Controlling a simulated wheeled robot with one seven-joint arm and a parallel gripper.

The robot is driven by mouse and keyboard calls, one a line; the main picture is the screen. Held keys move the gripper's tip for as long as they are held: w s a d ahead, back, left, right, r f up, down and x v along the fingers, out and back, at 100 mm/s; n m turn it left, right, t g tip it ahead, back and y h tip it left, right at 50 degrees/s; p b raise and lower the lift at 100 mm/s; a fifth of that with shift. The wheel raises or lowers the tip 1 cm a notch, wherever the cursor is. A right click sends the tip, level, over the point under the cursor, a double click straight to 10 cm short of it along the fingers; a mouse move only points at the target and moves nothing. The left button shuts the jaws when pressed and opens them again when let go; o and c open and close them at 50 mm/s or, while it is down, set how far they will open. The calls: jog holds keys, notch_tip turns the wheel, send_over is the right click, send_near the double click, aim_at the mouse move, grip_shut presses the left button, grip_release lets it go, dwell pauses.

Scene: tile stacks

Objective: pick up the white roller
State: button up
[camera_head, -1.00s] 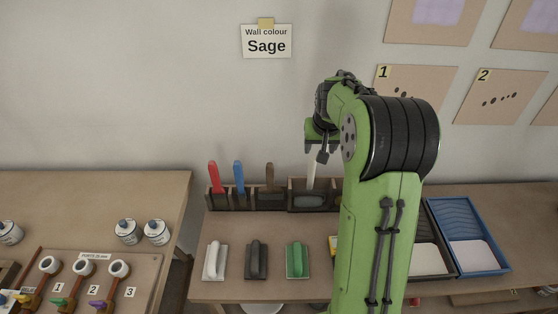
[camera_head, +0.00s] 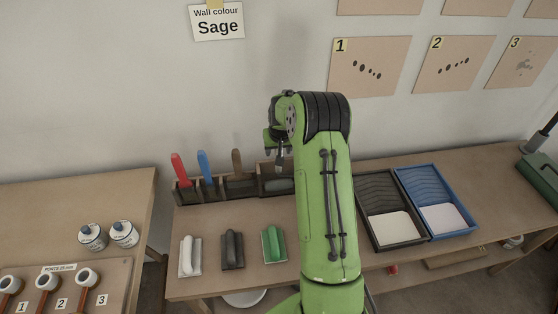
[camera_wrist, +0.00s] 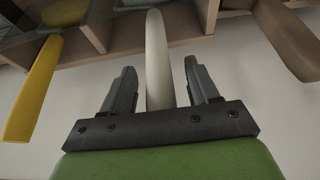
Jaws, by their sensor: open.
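The white roller shows in the wrist view as a long pale handle (camera_wrist: 157,62) rising from a wooden rack. My gripper (camera_wrist: 160,75) is open, with one dark finger on each side of the handle. The handle lies between the fingers, and I cannot tell whether either touches it. In the head view my gripper (camera_head: 277,158) is just above the right part of the rack. My arm and gripper hide most of the handle there, and the roller's lower end is not clear.
The wooden rack (camera_head: 213,191) also holds red (camera_head: 180,168), blue (camera_head: 204,164) and brown (camera_head: 236,160) handles. A yellow handle (camera_wrist: 35,90) is close by in the wrist view. White, dark and green floats lie in front. Black (camera_head: 372,240) and blue (camera_head: 451,228) trays stand right.

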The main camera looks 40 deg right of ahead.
jog(key=shift+c, duration=0.9)
jog(key=c, duration=0.9)
